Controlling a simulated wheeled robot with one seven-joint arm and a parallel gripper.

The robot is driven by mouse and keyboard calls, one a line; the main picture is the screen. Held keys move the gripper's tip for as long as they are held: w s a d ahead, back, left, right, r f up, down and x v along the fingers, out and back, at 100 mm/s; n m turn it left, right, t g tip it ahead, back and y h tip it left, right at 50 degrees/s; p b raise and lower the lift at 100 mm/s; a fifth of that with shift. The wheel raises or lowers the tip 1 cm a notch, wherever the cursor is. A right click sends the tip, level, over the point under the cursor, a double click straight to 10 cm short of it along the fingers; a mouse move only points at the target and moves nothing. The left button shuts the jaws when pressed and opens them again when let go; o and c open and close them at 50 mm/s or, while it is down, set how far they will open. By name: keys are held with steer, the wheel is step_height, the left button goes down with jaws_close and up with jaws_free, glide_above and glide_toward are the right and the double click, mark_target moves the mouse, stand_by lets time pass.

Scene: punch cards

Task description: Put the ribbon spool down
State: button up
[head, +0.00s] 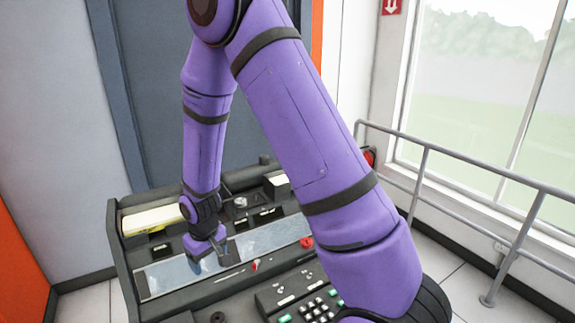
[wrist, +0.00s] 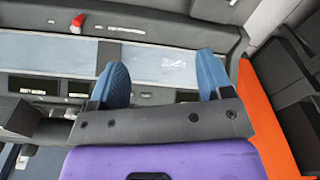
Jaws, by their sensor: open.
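My gripper (head: 212,252) is low over the pale blue-grey strip (head: 168,277) of the dark console. In the wrist view, the two blue fingertips (wrist: 163,72) stand wide apart with nothing between them, and the strip (wrist: 160,62) shows behind. I cannot make out the ribbon spool for certain. A small round light-coloured part (head: 240,202) sits on the console behind my gripper, but it is too small to tell if it is the spool.
A cream stack (head: 150,219) lies in a tray at the console's back left. A pale block (head: 277,185) is at the back. Red knobs (head: 306,242) and a keypad (head: 315,305) are on the front and right. A grey railing (head: 460,160) runs along the right.

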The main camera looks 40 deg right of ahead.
steer(key=s+d+r+t, duration=0.1)
steer(key=s+r, duration=0.2)
steer(key=r, duration=0.5)
steer(key=s+d+r+m+t, duration=0.1)
steer(key=s+d+r, duration=0.1)
steer(key=r, duration=0.6)
steer(key=s+d+r, duration=0.1)
steer(key=s+r, duration=0.2)
steer(key=r, duration=0.4)
steer(key=s+d+r+t, duration=0.1)
steer(key=s+r, duration=0.4)
steer(key=s, duration=0.3)
steer(key=s+d+r+t, duration=0.1)
steer(key=s+r, duration=0.5)
steer(key=s, duration=0.2)
steer(key=shift+s+m, duration=0.3)
steer(key=shift+m, duration=0.1)
